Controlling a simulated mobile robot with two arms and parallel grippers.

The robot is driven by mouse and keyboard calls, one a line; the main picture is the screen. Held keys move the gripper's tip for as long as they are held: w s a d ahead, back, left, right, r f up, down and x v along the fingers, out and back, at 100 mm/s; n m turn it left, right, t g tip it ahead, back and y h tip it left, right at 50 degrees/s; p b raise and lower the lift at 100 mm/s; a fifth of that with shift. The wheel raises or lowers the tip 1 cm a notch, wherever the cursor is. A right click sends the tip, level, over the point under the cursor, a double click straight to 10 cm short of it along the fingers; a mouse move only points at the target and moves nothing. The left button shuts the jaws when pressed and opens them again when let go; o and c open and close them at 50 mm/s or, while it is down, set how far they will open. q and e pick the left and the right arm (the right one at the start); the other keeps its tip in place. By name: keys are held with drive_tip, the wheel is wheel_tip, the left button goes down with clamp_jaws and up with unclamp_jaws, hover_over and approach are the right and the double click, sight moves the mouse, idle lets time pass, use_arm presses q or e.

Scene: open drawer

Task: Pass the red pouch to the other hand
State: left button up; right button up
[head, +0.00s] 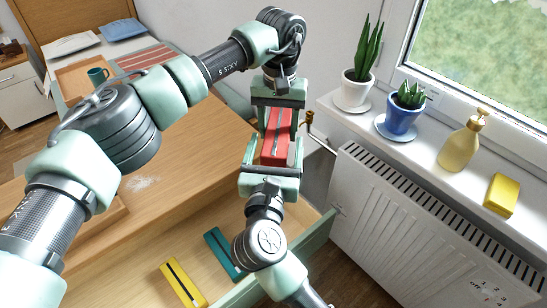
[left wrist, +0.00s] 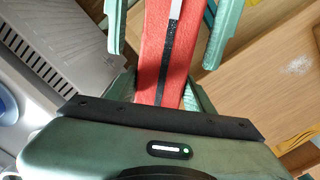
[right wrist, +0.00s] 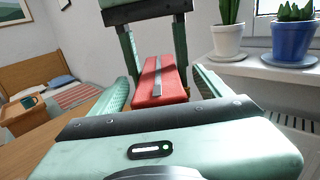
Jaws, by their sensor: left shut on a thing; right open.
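The red pouch (head: 275,148), with a dark and pale stripe down its middle, is held in the air between my two grippers. My left gripper (head: 278,122) comes from above in the head view and is shut on its far end. My right gripper (head: 273,150) comes from below, open, with its fingers apart on either side of the near end. In the right wrist view the pouch (right wrist: 158,82) lies ahead between the open fingers. In the left wrist view the pouch (left wrist: 163,55) runs out from the left gripper.
An open drawer below holds a yellow box (head: 183,283) and a teal box (head: 224,254). A radiator (head: 430,220) and a sill with potted plants (head: 354,92), a soap bottle (head: 462,142) and a yellow sponge (head: 501,195) stand at right. The wooden top (head: 170,165) is mostly clear.

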drive_tip(key=shift+w, duration=0.3)
drive_tip(key=shift+d, duration=0.1)
drive_tip(key=c, duration=1.3)
use_arm(q)
drive_tip(key=o, duration=1.2)
drive_tip(key=shift+c, duration=0.2)
use_arm(e)
drive_tip(key=c, duration=0.3)
use_arm(q)
drive_tip(key=o, duration=0.4)
drive_tip(key=shift+o, duration=0.2)
drive_tip(key=shift+r, duration=0.1)
